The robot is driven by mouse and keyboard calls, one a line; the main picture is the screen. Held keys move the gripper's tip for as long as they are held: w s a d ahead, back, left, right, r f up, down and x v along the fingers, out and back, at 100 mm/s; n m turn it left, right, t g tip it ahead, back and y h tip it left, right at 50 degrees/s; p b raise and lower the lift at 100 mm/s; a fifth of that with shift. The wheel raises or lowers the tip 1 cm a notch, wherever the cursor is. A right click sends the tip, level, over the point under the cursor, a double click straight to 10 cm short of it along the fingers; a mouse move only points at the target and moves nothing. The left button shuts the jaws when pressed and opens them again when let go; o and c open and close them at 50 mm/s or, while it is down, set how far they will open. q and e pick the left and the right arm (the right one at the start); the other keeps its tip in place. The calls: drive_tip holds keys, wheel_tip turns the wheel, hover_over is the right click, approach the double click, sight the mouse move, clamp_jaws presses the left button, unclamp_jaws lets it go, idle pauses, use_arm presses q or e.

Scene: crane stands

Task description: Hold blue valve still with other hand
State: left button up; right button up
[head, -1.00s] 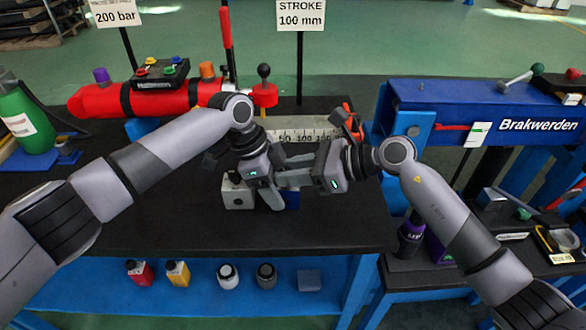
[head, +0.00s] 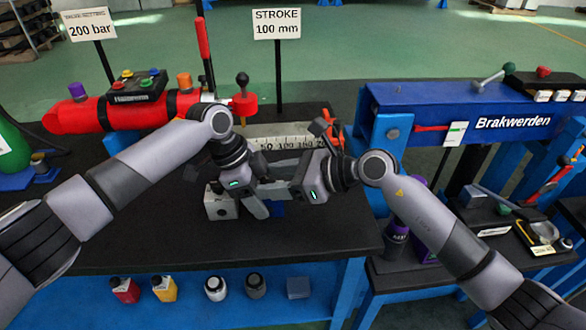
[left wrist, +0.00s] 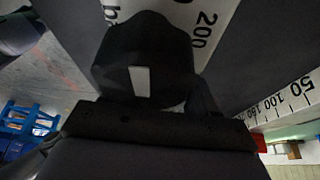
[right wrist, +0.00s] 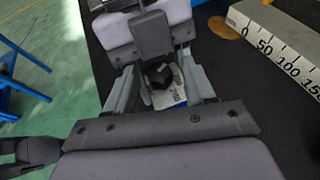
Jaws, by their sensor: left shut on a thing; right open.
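A small blue part (head: 278,209), likely the blue valve, shows just below my grippers in the head view, mostly hidden by them. A blue patch (right wrist: 202,117) also shows in the right wrist view, beside a white marked plate. My left gripper (head: 257,204) points down and is shut on a dark knob (right wrist: 163,75). The knob, with a white mark (left wrist: 140,80), fills the middle of the left wrist view, over a white scale plate (left wrist: 180,18). My right gripper (head: 272,186) is open, its fingers either side of the knob; contact cannot be told.
A white block (head: 220,207) sits left of the grippers. A ruler (head: 285,139) lies behind them, near a red cylinder (head: 75,116) with a control box. A blue beam (head: 430,100) stands at right. The black table's (head: 130,240) front is clear.

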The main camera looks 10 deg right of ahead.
idle(0.3)
drive_tip(key=shift+w+n+g+y, duration=0.2)
drive_tip(key=shift+n+g+y, duration=0.1)
drive_tip(key=shift+n+g, duration=0.55)
drive_tip(key=n+g, duration=0.2)
drive_tip(key=g, duration=0.1)
drive_tip(key=shift+w+n+y, duration=0.1)
drive_tip(key=shift+n+y, duration=0.2)
drive_tip(key=shift+n, duration=0.05)
drive_tip(key=v, duration=1.2)
drive_tip(key=w+d+m+t+h, duration=0.1)
drive_tip(key=w+d+m+t, duration=0.1)
drive_tip(key=d+m+t, duration=0.3)
drive_tip(key=w+d+m+t+h, duration=0.1)
drive_tip(key=w+d+m+t, duration=0.2)
drive_tip(key=d+m+t, duration=0.2)
drive_tip(key=w+d+f+m+t+h, duration=0.1)
drive_tip(key=w+d+m+t, duration=0.2)
drive_tip(key=d+m+t, duration=0.3)
drive_tip(key=d+m, duration=0.1)
drive_tip(key=m, duration=0.2)
drive_tip(key=shift+d+m, duration=0.25)
drive_tip(key=shift+m, duration=0.05)
drive_tip(key=shift+f, duration=0.1)
